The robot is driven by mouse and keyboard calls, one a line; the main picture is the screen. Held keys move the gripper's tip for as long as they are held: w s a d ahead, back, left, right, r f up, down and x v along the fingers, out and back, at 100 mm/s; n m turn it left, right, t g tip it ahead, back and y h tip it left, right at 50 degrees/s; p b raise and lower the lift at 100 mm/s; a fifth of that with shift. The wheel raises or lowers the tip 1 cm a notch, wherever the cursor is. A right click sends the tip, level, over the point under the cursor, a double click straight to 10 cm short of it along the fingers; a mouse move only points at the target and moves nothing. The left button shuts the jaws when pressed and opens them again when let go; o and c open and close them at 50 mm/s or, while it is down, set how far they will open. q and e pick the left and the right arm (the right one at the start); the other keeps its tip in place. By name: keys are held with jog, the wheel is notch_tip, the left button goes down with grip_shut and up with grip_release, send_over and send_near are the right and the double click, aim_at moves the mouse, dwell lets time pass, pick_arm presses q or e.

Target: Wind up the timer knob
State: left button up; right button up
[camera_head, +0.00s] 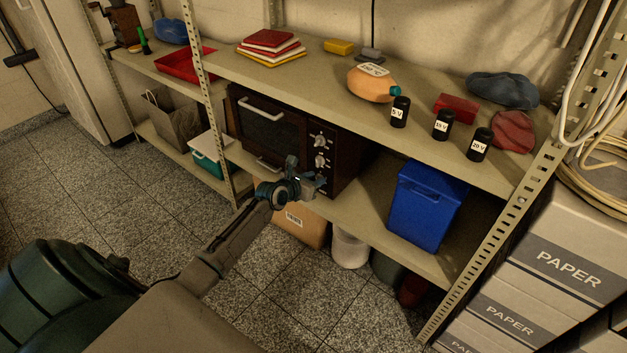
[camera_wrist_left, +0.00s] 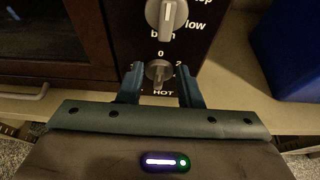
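The dark brown oven (camera_head: 270,125) stands on the lower shelf, with a black control panel on its right side carrying knobs. In the left wrist view, a small grey timer knob (camera_wrist_left: 158,72) has "0" above it, "2" beside it and "HOT" below. A larger knob (camera_wrist_left: 166,14) with a white mark sits above it. My left gripper (camera_head: 314,182) is in front of the lower panel. In the left wrist view, its two fingers are apart on either side of the timer knob, with a visible gap on both sides. In the head view the gripper covers the lowest part of the panel. My right gripper is out of view.
A blue bin (camera_head: 427,207) stands on the same shelf, right of the oven, with bare shelf between. Metal shelf posts (camera_head: 205,85) rise left and right. Black jars (camera_head: 400,112) and a round orange container (camera_head: 371,86) stand on the upper shelf. A cardboard box (camera_head: 300,226) sits below.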

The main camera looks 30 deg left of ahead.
pick_arm(q)
jog(key=shift+s+r, duration=0.1)
grip_shut()
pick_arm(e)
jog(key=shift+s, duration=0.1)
pick_arm(q)
jog(key=shift+r+p, duration=0.15)
jog(key=shift+p, duration=0.2)
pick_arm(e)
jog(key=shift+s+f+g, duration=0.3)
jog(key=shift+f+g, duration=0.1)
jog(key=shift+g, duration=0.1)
